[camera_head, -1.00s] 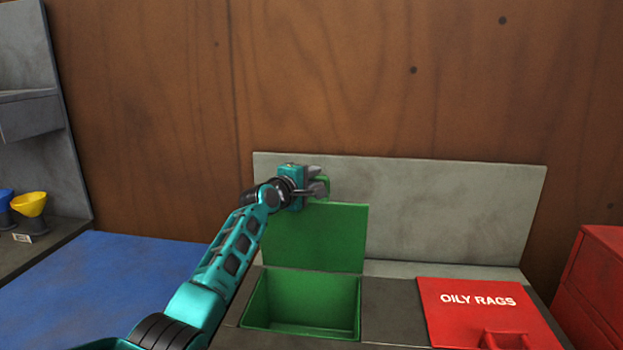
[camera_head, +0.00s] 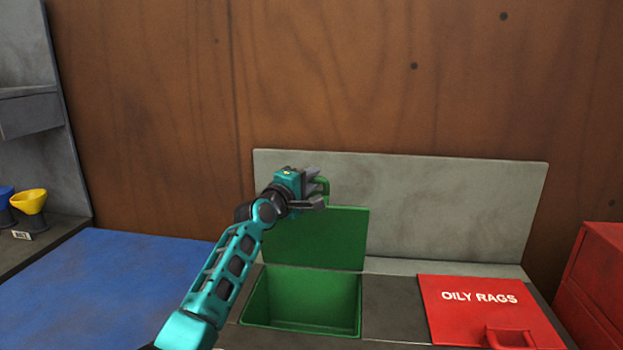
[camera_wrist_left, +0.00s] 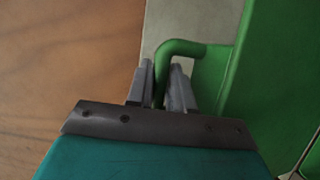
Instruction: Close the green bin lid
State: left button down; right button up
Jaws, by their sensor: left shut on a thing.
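The green bin lid (camera_head: 314,238) stands upright at the back of the open green bin (camera_head: 302,303). Its green handle (camera_head: 325,187) is at the lid's top edge and also shows in the left wrist view (camera_wrist_left: 183,47). My left gripper (camera_head: 318,190) is shut on this handle, with one finger on each side of it in the left wrist view (camera_wrist_left: 162,88). The lid's large green face (camera_wrist_left: 285,60) fills the right of the wrist view. The bin's inside looks empty. My right gripper is not in view.
A red lid (camera_head: 485,308) marked "OILY RAGS" lies closed to the right of the green bin. A grey panel (camera_head: 450,210) stands behind the bins. A blue surface (camera_head: 110,290) lies at the left. A yellow funnel (camera_head: 29,202) stands at the far left.

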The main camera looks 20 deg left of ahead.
pick_arm(q)
jog(key=shift+m+t, duration=0.3)
jog(key=shift+t, duration=0.4)
jog(key=s, duration=0.3)
jog(key=s+d, duration=0.1)
jog(key=shift+s+d+f, duration=0.1)
jog(key=shift+s+f, duration=0.15)
jog(key=shift+f, duration=0.15)
jog(key=s+d+f+p, duration=0.2)
jog(key=s+f, duration=0.1)
jog(key=s, duration=0.4)
jog(key=shift+s+f, duration=0.2)
jog(key=shift+f, duration=0.15)
jog(key=c, duration=1.1)
grip_release()
jog(key=shift+s, duration=0.1)
jog(key=v, duration=1.2)
jog(key=shift+s+a, duration=0.15)
jog(key=shift+s, duration=0.25)
